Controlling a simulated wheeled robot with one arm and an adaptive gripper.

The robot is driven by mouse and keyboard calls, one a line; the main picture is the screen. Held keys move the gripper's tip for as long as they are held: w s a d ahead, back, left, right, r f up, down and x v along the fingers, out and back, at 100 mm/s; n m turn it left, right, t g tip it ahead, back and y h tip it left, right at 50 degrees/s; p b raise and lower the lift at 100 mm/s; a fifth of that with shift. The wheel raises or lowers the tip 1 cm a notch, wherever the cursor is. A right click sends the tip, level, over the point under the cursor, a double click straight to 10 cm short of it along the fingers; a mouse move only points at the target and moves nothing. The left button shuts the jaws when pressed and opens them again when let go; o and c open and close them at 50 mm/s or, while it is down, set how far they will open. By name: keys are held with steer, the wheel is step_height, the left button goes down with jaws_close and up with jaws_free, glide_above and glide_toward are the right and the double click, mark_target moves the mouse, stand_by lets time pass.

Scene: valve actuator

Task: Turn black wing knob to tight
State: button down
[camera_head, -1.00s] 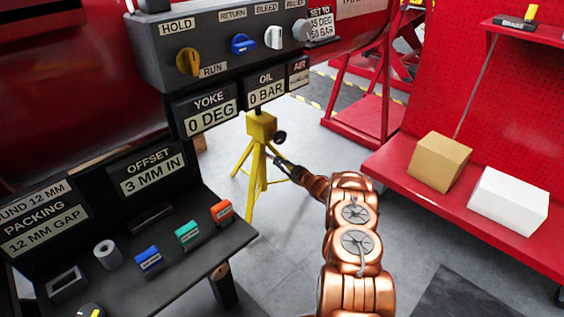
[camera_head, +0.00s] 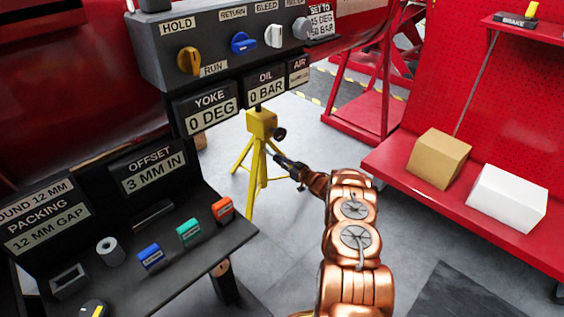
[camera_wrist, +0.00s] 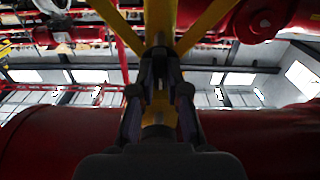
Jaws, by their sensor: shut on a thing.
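A yellow tripod stand (camera_head: 262,126) stands on the floor past the black console, with a dark round knob (camera_head: 279,134) on the right side of its head. My gripper (camera_head: 274,157) reaches the stand just below that head. In the wrist view my gripper (camera_wrist: 159,60) has its two dark fingers drawn in on a small dark part in front of the yellow legs (camera_wrist: 205,25). This part appears to be the black wing knob; the fingers mostly hide it. Its wings and any tight marking cannot be made out.
The black console (camera_head: 190,262) at left carries several coloured blocks. A valve panel (camera_head: 215,50) with knobs hangs above the stand. A red shelf (camera_head: 390,160) at right holds a tan box (camera_head: 438,158) and a white box (camera_head: 507,197). The floor around the tripod is clear.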

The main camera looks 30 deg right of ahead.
steer(key=c, duration=1.2)
jaws_free()
steer(key=shift+o, duration=0.2)
steer(key=v, duration=1.2)
steer(key=shift+a, duration=0.15)
